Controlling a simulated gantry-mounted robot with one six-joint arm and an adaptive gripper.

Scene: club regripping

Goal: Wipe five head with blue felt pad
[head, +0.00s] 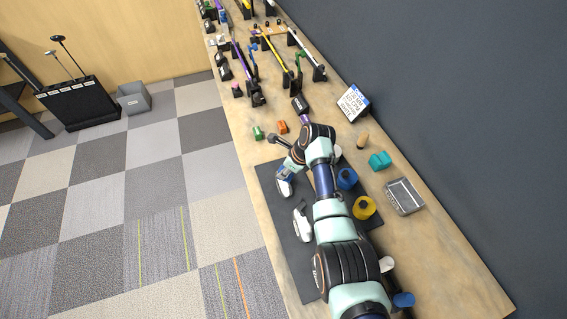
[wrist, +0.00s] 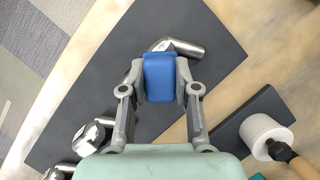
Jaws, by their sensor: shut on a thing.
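My gripper (wrist: 159,80) is shut on a blue felt pad (wrist: 159,70). The pad is a small blue block between the two fingertips. A silver club head (wrist: 185,46) lies on the dark mat just beyond the pad, and the pad covers part of it. I cannot tell whether they touch. Two more silver heads (wrist: 88,136) lie on the mat at lower left in the wrist view. In the head view a club head (head: 283,188) shows just below my gripper, and another head (head: 300,222) lies nearer. No number is readable on any head.
The dark mat (wrist: 75,100) lies on a long wooden bench (head: 470,270). A white roll (wrist: 262,134), blue and yellow containers (head: 363,208), a teal block (head: 379,160) and a metal tray (head: 404,196) stand right of my arm. Racked clubs (head: 270,60) fill the far end.

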